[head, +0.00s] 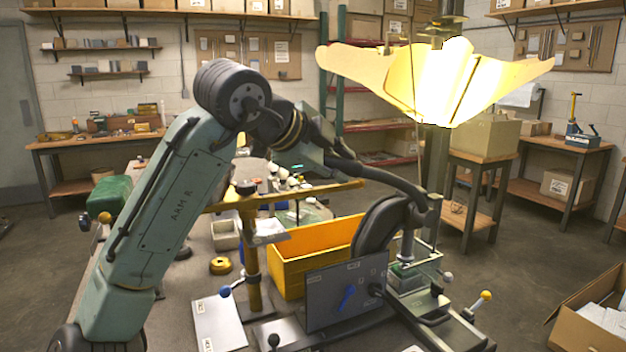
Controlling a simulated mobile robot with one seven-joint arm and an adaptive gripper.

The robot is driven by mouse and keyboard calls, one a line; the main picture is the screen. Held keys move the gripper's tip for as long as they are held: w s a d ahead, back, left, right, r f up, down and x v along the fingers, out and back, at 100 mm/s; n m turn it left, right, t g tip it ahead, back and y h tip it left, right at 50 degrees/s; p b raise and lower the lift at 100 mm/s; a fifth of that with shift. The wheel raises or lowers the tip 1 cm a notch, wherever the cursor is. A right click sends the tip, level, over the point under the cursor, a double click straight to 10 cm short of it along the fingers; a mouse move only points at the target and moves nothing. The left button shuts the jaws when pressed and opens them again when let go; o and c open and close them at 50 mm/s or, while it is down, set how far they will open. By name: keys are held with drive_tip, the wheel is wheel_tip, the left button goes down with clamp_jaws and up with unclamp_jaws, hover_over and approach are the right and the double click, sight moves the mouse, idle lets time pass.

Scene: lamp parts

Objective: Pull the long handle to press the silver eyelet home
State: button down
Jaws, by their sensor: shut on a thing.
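The press (424,212) stands at the right of centre on the bench, with a dark frame and a grey vertical ram (407,246). Its long dark handle (388,178) slopes from the press head up and to the left. My gripper (338,167) is shut on the handle's left end; its fingers blend with the dark handle and are hard to make out. Below the ram is a small green piece (404,271) on the press base. The silver eyelet is too small or hidden to pick out, and I cannot tell whether the ram touches anything.
A yellow bin (290,274) and a dark upright panel (345,292) stand left of the press. A lit lampshade (440,82) hangs above it. A yellow bar on a post (252,240) stands beneath my forearm. An open carton (590,310) is at the lower right.

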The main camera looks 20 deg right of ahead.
drive_tip(key=d+r+y, duration=0.1)
drive_tip(key=d+r, duration=0.2)
drive_tip(key=d+r+m+y, duration=0.1)
drive_tip(key=d+r+y, duration=0.1)
drive_tip(key=d+r, duration=0.1)
drive_tip(key=shift+d+r+y, duration=0.15)
drive_tip(key=shift+r+y, duration=0.15)
drive_tip(key=shift+r, duration=0.15)
drive_tip(key=shift+w+d+r+g+y, duration=0.1)
drive_tip(key=shift+d+r+g+y, duration=0.2)
drive_tip(key=shift+d+r+y, duration=0.45)
drive_tip(key=shift+d+r, duration=0.15)
drive_tip(key=shift+d, duration=0.15)
drive_tip(key=c, duration=1.8)
unclamp_jaws()
drive_tip(key=o, duration=0.4)
drive_tip(key=shift+d, duration=0.2)
drive_tip(key=shift+o, duration=0.3)
